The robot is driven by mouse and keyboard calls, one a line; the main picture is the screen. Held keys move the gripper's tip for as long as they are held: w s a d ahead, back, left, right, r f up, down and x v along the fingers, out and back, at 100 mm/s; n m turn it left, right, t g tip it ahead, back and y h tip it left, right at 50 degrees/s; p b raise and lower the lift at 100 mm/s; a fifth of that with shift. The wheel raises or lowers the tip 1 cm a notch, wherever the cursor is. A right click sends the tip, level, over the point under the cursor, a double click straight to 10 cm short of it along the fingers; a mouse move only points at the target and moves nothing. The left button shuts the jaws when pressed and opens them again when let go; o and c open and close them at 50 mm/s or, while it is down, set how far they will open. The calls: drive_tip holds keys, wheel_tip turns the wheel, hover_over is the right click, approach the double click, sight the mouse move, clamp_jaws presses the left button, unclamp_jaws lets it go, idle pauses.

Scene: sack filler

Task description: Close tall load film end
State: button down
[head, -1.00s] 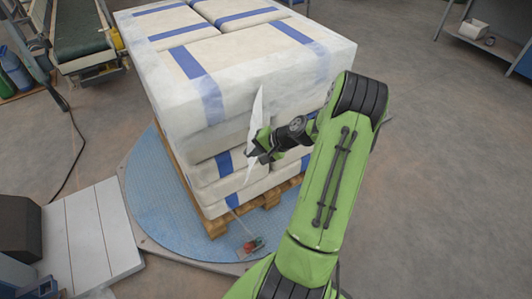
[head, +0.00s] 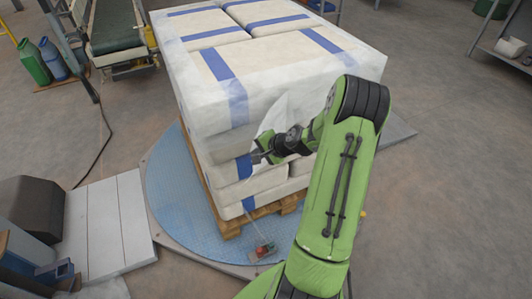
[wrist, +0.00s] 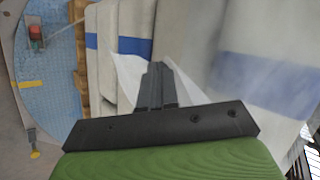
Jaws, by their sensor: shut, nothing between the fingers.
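The tall load (head: 220,115) is a stack of white sacks with blue bands, wrapped in clear film, on a wooden pallet (head: 230,226). A loose, pale film end (head: 272,117) stands out from its near side in the head view. My gripper (head: 261,153) is at the lower part of this flap, close to the load's side. In the wrist view my gripper (wrist: 157,70) is shut, with no film between its fingers. The film end (wrist: 128,76) shows there beside the fingers, partly hidden behind them. I cannot tell whether the fingertips touch it.
The pallet stands on a round blue turntable (head: 175,205). A red device (head: 264,251) with a cord lies near its front edge. The floor at the right is mostly clear.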

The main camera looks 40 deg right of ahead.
sight(249, 146)
drive_tip(key=w+m+h, duration=0.1)
drive_tip(key=w+a+m+h, duration=0.1)
drive_tip(key=w, duration=0.1)
drive_tip(key=shift+w, duration=0.25)
drive_tip(key=shift+w+p, duration=0.35)
drive_tip(key=shift+w, duration=0.85)
